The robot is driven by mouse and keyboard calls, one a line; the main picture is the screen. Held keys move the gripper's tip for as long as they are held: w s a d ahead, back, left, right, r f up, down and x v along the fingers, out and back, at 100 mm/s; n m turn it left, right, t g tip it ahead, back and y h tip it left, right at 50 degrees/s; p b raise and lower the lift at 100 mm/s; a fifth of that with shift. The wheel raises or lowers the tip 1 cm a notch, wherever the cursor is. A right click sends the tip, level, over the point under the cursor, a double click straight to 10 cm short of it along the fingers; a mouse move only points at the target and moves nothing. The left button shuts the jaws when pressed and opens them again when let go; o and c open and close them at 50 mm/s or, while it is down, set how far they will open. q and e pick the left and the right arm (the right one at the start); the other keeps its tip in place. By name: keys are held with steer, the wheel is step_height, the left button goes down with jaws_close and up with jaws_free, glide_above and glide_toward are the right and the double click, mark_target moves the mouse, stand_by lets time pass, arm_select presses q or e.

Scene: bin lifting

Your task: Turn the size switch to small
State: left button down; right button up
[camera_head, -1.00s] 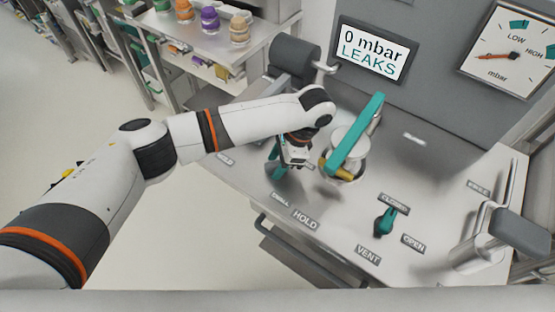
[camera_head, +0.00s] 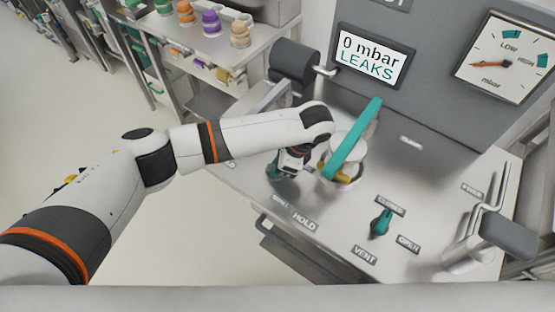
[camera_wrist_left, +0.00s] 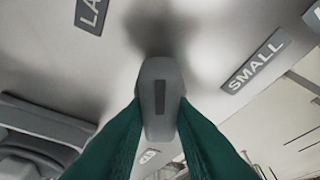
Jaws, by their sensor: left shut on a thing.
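The size switch (camera_wrist_left: 159,85) is a grey bar-shaped knob with a dark stripe, seen in the left wrist view. The green fingers of my left gripper (camera_wrist_left: 160,118) are shut on it, one on each side. The SMALL label (camera_wrist_left: 254,62) lies to the right of the knob, and a label starting with LA (camera_wrist_left: 91,14) lies to its upper left. The knob stands upright in the picture, between the two labels. In the head view my left gripper (camera_head: 276,172) is down at the panel and hides the switch. My right gripper is not in view.
A teal lever (camera_head: 353,140) on a round fitting stands close to the right of my left wrist. A teal vent knob (camera_head: 381,222) and a grey-handled lever (camera_head: 510,235) are farther right. The screen (camera_head: 373,55) reads 0 mbar LEAKS.

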arm_select(q)
steer(key=m+p, duration=0.1)
steer(key=m, duration=0.1)
steer(key=m+t+p, duration=0.1)
steer(key=shift+s+r+m+h+p, duration=0.2)
steer(key=shift+m+h+p, duration=0.1)
steer(key=shift+m+p, duration=0.1)
steer(key=m+t+p, duration=0.1)
steer(key=m+p, duration=0.1)
steer(key=m, duration=0.1)
steer(key=shift+a+m+t+h, duration=0.1)
steer(key=shift+m+t+h, duration=0.2)
steer(key=shift+h, duration=0.1)
steer(key=m+h+p, duration=0.1)
steer(key=m+p, duration=0.1)
steer(key=m, duration=0.1)
steer(key=shift+m+t+p, duration=0.3)
steer(key=shift+t, duration=0.1)
steer(key=shift+a+f+m+h+p, duration=0.15)
steer(key=shift+m+h+p, duration=0.65)
steer(key=shift+m, duration=1)
steer(key=c, duration=1.2)
jaws_free()
steer(key=shift+c, duration=0.2)
steer(key=b+v, duration=0.1)
steer(key=v, duration=1.1)
steer(key=shift+s, duration=0.3)
